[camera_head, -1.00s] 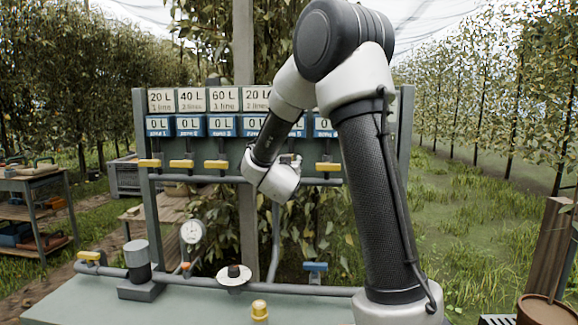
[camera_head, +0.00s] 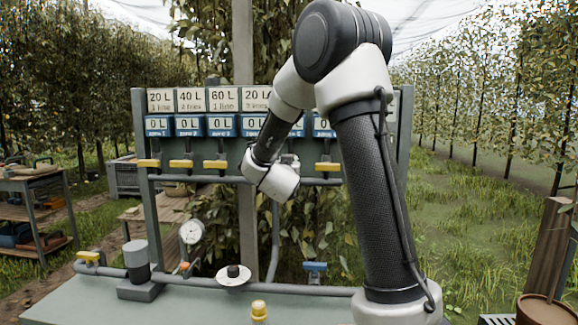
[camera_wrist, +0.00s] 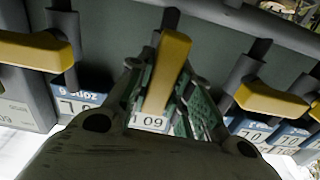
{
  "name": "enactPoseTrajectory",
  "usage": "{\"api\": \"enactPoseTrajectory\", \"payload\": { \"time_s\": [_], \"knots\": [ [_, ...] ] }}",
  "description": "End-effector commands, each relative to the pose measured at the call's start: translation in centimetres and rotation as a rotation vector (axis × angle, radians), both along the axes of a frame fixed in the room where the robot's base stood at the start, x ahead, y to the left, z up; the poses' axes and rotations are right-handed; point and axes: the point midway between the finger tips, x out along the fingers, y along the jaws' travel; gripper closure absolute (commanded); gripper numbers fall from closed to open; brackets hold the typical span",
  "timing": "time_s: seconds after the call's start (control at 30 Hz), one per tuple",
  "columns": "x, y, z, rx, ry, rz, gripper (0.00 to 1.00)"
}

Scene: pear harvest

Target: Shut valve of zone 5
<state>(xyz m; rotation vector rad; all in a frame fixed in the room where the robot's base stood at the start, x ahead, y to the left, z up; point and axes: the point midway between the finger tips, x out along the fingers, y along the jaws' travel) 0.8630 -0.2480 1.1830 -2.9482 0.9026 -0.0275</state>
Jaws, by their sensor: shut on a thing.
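In the wrist view, the zone 5 valve's yellow handle (camera_wrist: 166,75) stands between the fingers of my gripper (camera_wrist: 165,98), which is shut on it. This handle points up and down the picture, while its neighbours lie crosswise. A handle at the left (camera_wrist: 35,52) has a blue label that seems to read zone 6, upside down. Another handle (camera_wrist: 268,100) is on the right. In the head view, my gripper (camera_head: 290,162) is at the valve row, largely hidden by my wrist, and the zone 5 handle cannot be made out.
The panel carries white volume cards (camera_head: 222,99) and blue zone displays (camera_head: 189,125). Yellow handles of zones 1 to 3 (camera_head: 181,163) lie crosswise. Below are a pressure gauge (camera_head: 191,231), a blue-handled valve (camera_head: 315,267) and a main pipe. A tool cart (camera_head: 35,205) stands left.

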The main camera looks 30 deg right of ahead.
Motion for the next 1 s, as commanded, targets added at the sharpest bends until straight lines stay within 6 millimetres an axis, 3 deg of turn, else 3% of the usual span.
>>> {"api": "enactPoseTrajectory", "payload": {
  "time_s": [1.0],
  "knots": [
    [-0.35,-0.52,-0.36,0.739,-0.499,0.000,1.00]
  ]
}}
